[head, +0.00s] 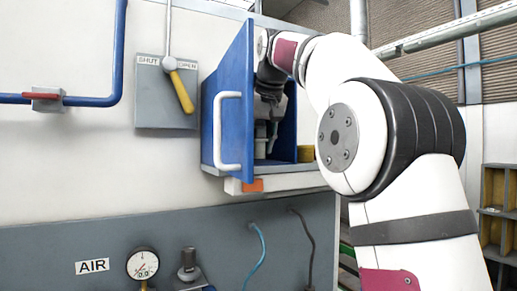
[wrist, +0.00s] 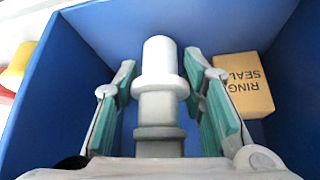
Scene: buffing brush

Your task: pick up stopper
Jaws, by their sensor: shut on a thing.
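The stopper (wrist: 160,95) is a pale grey-white stepped cylinder with a wide collar. It lies between the green-padded fingers of my gripper (wrist: 161,78) in the wrist view. My gripper is shut on it, though the exact contact at the pads is hard to see. In the head view my gripper (head: 267,128) points down inside the open blue drawer (head: 230,115). The stopper is too small and shaded to make out clearly there.
A tan box marked RING SEAL (wrist: 244,86) lies in the drawer, close to the right finger. Blue drawer walls (wrist: 40,110) surround my gripper. A white handle (head: 229,130) is on the drawer's front. A yellow-handled lever (head: 182,92) is left of the drawer.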

